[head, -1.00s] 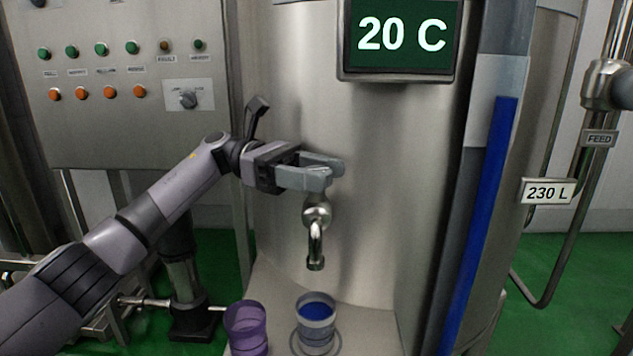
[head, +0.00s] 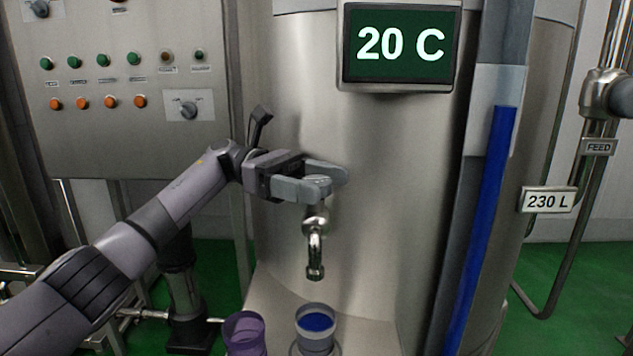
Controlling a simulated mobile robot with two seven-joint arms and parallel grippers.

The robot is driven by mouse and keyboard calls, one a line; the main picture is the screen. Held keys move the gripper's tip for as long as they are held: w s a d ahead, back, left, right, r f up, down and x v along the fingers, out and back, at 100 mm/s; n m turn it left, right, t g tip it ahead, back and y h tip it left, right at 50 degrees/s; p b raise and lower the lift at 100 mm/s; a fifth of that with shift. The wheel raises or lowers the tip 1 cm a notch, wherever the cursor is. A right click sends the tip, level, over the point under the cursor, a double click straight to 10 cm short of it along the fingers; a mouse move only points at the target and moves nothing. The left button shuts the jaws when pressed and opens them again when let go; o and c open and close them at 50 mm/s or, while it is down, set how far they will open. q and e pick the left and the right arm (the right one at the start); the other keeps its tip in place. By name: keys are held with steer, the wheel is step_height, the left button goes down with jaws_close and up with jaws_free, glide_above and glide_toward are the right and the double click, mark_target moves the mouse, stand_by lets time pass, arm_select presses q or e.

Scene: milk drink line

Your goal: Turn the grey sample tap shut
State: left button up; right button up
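The sample tap (head: 315,222) sticks out from the front of the steel tank, with its curved metal spout pointing down. My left gripper (head: 334,182) is right at the top of the tap, its two grey fingers pointing right. The fingers cover the tap's handle, so I cannot tell how the handle is turned or whether they grip it. No stream shows below the spout. A clear cup with a blue inside (head: 316,324) stands beneath the spout. My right gripper is not in view.
A purple cup (head: 245,332) stands left of the cup under the tap, on the steel ledge (head: 272,303). A control panel (head: 125,140) is at the upper left. A display (head: 400,45) reads 20 C. A blue level column (head: 482,230) and a 230 L sign (head: 547,199) are at right.

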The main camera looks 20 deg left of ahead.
mark_target(304, 179)
arm_select(q)
steer(key=v, duration=0.5)
steer(key=shift+v, duration=1.05)
